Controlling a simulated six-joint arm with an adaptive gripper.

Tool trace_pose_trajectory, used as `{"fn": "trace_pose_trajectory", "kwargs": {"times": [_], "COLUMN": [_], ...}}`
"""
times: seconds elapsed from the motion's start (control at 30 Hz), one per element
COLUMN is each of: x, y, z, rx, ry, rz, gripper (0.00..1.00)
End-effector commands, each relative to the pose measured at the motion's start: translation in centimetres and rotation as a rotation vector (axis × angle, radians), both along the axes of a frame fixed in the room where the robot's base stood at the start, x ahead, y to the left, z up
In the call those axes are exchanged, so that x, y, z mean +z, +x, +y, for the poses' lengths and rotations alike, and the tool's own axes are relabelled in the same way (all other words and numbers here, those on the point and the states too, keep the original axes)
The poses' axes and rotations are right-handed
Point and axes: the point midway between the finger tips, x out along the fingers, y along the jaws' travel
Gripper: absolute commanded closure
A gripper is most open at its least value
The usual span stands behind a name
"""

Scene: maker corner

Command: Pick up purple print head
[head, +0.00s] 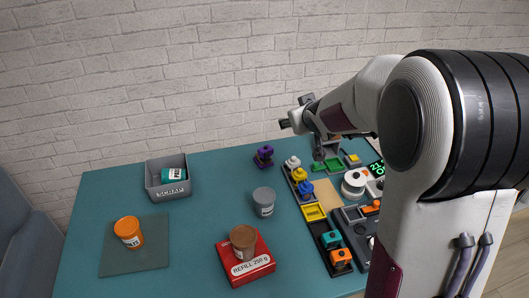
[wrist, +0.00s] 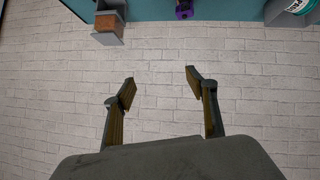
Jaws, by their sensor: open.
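The purple print head (head: 264,156) stands on the teal table near its back edge, right of the middle, with clear table around it. It also shows in the wrist view at the top edge (wrist: 184,9), partly cut off. My gripper (head: 284,124) is up in the air near the wall, above and slightly right of the purple print head. In the wrist view my gripper (wrist: 159,78) is open and empty, with only the brick wall between its fingers.
A grey scrap bin (head: 153,181) holds a teal-labelled jar. An orange jar (head: 129,232) stands on a dark mat, a grey jar (head: 264,201) near the middle, and a brown jar (head: 243,238) on a red refill box (head: 262,266). A rack (head: 313,213) holds white, blue, yellow, teal and orange pieces.

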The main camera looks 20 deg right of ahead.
Motion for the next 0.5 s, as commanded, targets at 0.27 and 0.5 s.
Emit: {"fn": "trace_pose_trajectory", "kwargs": {"times": [0.27, 0.5], "x": [-3.7, -7.3], "y": [4.5, 7.6], "z": [-0.5, -0.6], "rx": [0.069, 0.137], "ry": [0.016, 0.045], "rz": [-0.045, -0.081], "gripper": [0.43, 0.43]}}
